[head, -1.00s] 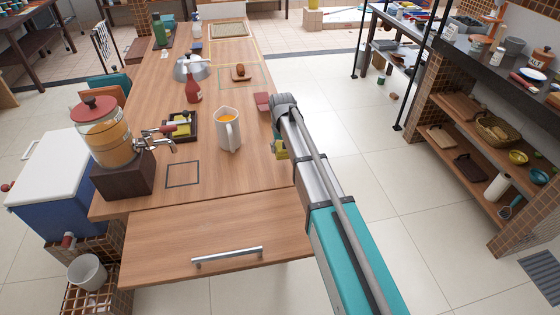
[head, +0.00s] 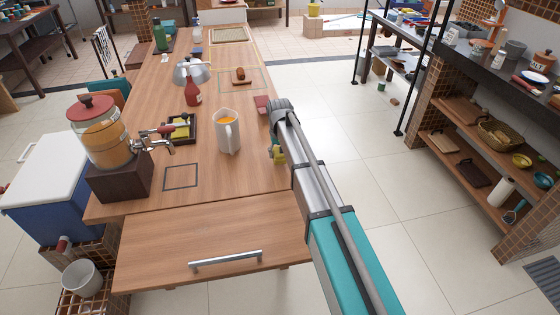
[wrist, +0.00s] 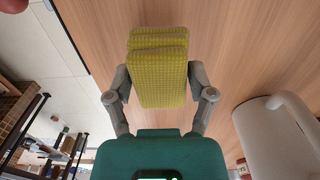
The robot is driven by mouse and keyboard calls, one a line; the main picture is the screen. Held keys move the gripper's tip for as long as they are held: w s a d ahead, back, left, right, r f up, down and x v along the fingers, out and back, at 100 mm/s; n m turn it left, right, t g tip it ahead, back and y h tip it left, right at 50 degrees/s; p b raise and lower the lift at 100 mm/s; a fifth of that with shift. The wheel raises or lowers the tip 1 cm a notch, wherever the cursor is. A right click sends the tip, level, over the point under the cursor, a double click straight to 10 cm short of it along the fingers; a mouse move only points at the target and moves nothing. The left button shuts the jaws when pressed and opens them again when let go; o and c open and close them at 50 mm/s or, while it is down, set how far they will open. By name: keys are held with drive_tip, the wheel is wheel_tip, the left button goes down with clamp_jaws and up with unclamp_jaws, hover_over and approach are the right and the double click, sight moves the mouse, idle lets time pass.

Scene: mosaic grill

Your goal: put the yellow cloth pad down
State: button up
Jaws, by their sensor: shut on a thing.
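The yellow cloth pad (wrist: 160,82) is folded and held between the two fingers of my gripper (wrist: 158,76) in the wrist view. Wood table top shows behind the pad; I cannot tell whether they touch. In the head view, a bit of yellow pad (head: 279,156) shows at the table's right edge, beside my arm. My arm hides most of the gripper there.
A white mug (head: 228,133) with orange drink stands left of my gripper on the wooden table (head: 215,180). A dark tray (head: 191,137) with a yellow item lies farther left. A dark square outline (head: 181,176) is empty. A drink dispenser (head: 101,140) stands at the left.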

drive_tip(key=shift+f+b, duration=0.9)
drive_tip(key=shift+f, duration=0.35)
drive_tip(key=shift+f, duration=0.15)
drive_tip(key=o, duration=1)
drive_tip(key=shift+c, duration=0.2)
drive_tip(key=shift+r, duration=0.2)
wheel_tip(320, 180, up, 12)
drive_tip(key=p, duration=1.2)
drive_tip(key=shift+s+d, duration=0.1)
drive_tip(key=s+d+m, duration=0.3)
drive_tip(key=s+d, duration=2)
drive_tip(key=s, duration=0.2)
drive_tip(key=shift+s, duration=0.4)
